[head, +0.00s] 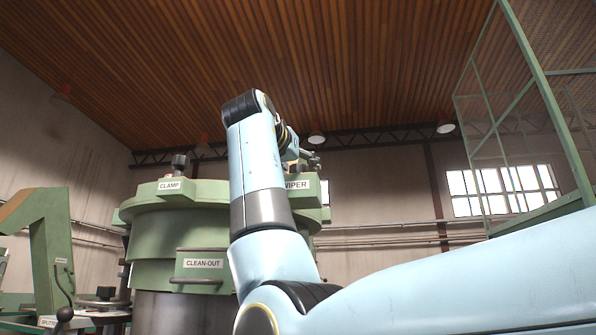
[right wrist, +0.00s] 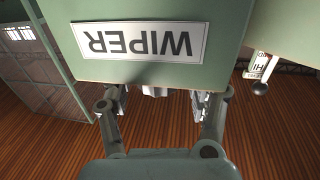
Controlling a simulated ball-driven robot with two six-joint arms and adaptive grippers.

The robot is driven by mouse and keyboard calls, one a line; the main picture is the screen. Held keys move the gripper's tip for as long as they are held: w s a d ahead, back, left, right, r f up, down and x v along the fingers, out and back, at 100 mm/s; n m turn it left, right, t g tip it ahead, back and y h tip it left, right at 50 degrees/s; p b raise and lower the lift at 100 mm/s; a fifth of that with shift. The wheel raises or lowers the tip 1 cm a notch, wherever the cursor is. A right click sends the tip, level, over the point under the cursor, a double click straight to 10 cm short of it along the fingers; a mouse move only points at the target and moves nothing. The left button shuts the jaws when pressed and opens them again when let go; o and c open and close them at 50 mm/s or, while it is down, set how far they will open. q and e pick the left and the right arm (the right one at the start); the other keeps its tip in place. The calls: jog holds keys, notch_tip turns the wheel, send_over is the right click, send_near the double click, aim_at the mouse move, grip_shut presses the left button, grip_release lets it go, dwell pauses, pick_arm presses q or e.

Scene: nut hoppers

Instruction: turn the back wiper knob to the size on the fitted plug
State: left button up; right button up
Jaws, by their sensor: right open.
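The green wiper box with its white WIPER plate (right wrist: 140,42) fills the top of the right wrist view, with the lettering upside down. The WIPER plate (head: 298,184) also shows in the head view, partly hidden by my right arm. My right gripper (right wrist: 160,98) is open, its fingers apart at the box's edge. A small pale piece (right wrist: 155,91) shows between the fingers, mostly hidden by the box; I cannot tell whether it is the wiper knob. In the head view my right gripper (head: 305,160) is small beside the box top. No size marking or fitted plug is readable.
The round green hopper (head: 185,235) carries a CLAMP plate with a dark knob (head: 180,163) above it and a CLEAN-OUT handle (head: 197,281). A green machine frame (head: 50,250) stands at the left. A tall mesh cage (head: 530,120) stands at the right.

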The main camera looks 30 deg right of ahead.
notch_tip(320, 180, up, 9)
jog(key=shift+r, duration=0.1)
dwell(0.3)
